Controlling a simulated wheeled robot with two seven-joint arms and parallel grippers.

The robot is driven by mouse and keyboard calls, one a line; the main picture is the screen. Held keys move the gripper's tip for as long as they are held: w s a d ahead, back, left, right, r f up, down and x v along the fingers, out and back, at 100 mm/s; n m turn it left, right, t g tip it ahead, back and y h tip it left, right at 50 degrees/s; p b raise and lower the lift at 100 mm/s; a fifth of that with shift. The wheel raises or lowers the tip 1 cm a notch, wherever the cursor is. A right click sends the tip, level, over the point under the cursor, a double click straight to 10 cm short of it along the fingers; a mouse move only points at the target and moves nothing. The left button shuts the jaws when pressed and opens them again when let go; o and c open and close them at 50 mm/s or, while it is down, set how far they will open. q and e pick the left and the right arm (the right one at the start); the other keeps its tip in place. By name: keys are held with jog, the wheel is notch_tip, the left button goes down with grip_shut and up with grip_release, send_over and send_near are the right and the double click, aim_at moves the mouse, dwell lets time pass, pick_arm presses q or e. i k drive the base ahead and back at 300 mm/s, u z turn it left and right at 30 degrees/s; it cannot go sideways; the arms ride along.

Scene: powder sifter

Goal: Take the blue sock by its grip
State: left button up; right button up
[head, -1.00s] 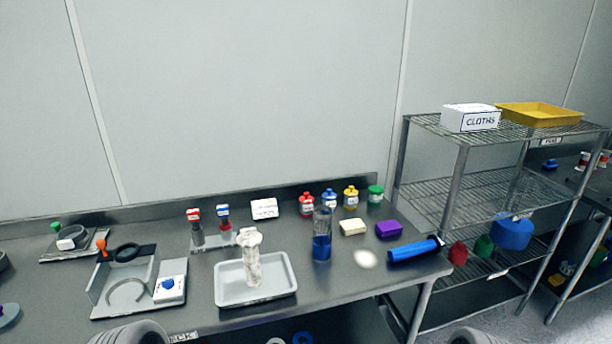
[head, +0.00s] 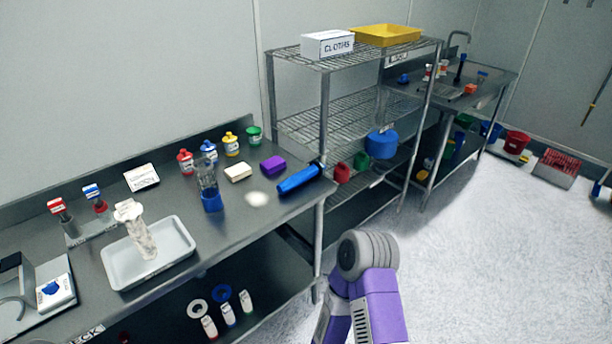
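Which thing is the blue sock cannot be told for sure. A blue cylinder (head: 299,179) lies on its side near the right end of the steel table. A clear upright tube with a blue lower part (head: 211,198) stands to its left. On the shelf under the table, several small white pieces with coloured bands lie in a row, one with a blue band (head: 228,315). A crumpled whitish sleeve (head: 142,232) stands in a pale tray (head: 181,256). No separate grip can be made out on these. Neither gripper shows; only a purple and grey arm of mine is in view.
Red, blue, yellow and green capped bottles line the table's back, the yellow one (head: 231,144) among them. Open floor (head: 470,260) lies to the right.

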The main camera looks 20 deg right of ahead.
aim_at(316, 170)
jog(key=z, duration=2)
jog(key=i, duration=2.6)
jog(key=u, duration=2.45)
